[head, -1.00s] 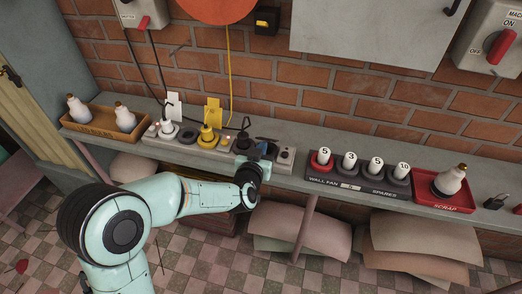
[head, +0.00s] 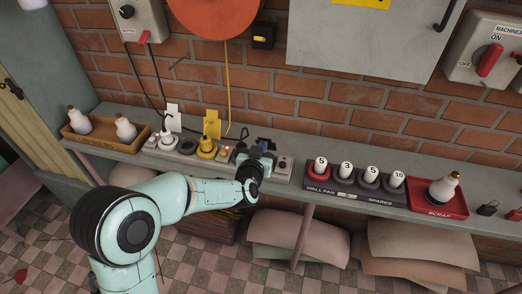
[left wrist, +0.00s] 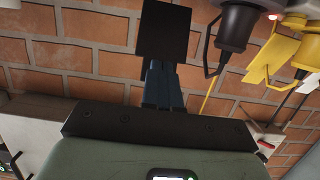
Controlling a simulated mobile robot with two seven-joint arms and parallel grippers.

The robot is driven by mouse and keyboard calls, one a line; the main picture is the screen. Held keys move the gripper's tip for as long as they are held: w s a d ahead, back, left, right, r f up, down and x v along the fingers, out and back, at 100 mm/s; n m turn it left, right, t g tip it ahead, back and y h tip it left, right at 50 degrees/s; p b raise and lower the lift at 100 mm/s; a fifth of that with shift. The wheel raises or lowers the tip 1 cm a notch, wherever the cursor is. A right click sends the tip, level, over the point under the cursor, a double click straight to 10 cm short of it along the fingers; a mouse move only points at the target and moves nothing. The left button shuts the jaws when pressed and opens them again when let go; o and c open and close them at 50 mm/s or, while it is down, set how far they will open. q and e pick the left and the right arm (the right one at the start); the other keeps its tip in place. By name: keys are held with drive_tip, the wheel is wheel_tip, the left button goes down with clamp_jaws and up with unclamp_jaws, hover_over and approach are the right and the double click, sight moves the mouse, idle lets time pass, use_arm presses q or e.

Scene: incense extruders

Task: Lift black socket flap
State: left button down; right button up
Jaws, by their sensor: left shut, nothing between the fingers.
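The grey socket strip (head: 285,162) lies along the bench. My left gripper (head: 264,147) is at its right part; its fingers are shut and empty. In the left wrist view the dark blue fingers (left wrist: 163,85) point at a square black flap (left wrist: 165,30), overlapping its edge. The flap looks raised against the brick wall; whether the fingers touch it I cannot tell. In the head view the arm and gripper mostly hide the flap. My right gripper is not in view.
A black plug (left wrist: 238,28) and a yellow plug (left wrist: 282,48) sit beside the flap; the yellow one (head: 206,148) also shows in the head view. A spares rack (head: 345,190) and a red scrap tray (head: 458,205) stand right, a wooden tray (head: 95,140) left.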

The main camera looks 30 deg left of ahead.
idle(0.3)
use_arm(q)
drive_tip(key=shift+w+a+r+p, duration=0.2)
drive_tip(key=shift+w+r+p, duration=0.05)
drive_tip(key=shift+w, duration=0.5)
drive_tip(key=shift+w+a+r+p, duration=0.2)
drive_tip(key=shift+w+r+p, duration=0.05)
drive_tip(key=shift+w, duration=0.55)
drive_tip(key=shift+r+x, duration=0.15)
drive_tip(key=shift+x, duration=0.45)
drive_tip(key=shift+r+x, duration=0.15)
drive_tip(key=shift+x, duration=0.4)
drive_tip(key=p+v, duration=0.1)
drive_tip(key=v, duration=0.7)
